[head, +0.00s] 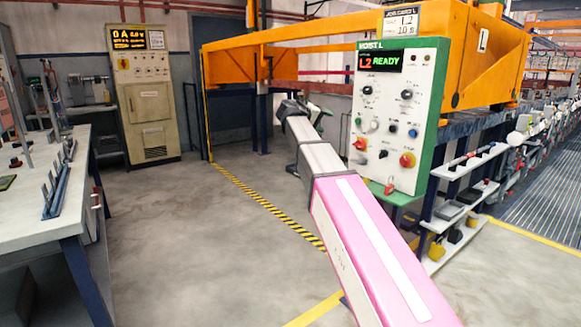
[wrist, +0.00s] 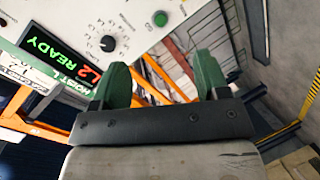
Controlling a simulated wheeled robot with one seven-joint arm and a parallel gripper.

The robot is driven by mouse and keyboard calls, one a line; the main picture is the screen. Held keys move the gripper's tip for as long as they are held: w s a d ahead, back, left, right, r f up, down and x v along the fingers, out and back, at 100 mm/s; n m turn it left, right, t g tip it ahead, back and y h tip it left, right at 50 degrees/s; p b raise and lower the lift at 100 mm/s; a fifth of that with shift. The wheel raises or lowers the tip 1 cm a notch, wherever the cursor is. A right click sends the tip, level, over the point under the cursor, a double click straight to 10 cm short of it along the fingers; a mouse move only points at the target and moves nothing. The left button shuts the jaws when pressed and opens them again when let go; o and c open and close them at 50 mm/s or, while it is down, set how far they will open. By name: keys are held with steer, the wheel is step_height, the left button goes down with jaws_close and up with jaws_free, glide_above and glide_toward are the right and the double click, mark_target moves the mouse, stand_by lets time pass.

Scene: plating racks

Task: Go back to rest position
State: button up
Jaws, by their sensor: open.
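My gripper (wrist: 162,80) is open in the wrist view, with its two green fingers wide apart and nothing between them. In the head view my arm reaches forward from the lower right, and the gripper end (head: 314,112) is small and partly hidden by the arm. It is beside the left edge of the white and green hoist panel (head: 399,140), whose display reads "L2 READY". The panel also shows in the wrist view, tilted, at upper left (wrist: 135,22), with a green button and a black knob. I cannot tell the exact gap between gripper and panel.
An orange hoist frame (head: 490,60) stands behind the panel. A grey table (head: 30,215) with racks is at the left, and a beige cabinet (head: 147,105) is at the back. White shelves (head: 470,208) hold small items at right. The concrete floor between is clear.

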steer(key=s+d+f+g+y, duration=0.1)
steer(key=s+d+f+y, duration=0.15)
steer(key=f, duration=0.75)
steer(key=s+d+f+g+y, duration=0.15)
steer(key=s+f, duration=0.25)
steer(key=f, duration=0.6)
steer(key=s+d+f+g+y, duration=0.15)
steer(key=s+f, duration=0.25)
steer(key=f, duration=0.6)
steer(key=s+f+m+g+y, duration=0.2)
steer(key=s+f+g+y, duration=0.2)
steer(key=s+f, duration=1.6)
step_height(320, 180, down, 2)
steer(key=y, duration=0.2)
steer(key=shift+s+d+y, duration=0.3)
steer(key=shift+d+y, duration=0.05)
steer(key=shift+d, duration=0.05)
jaws_close()
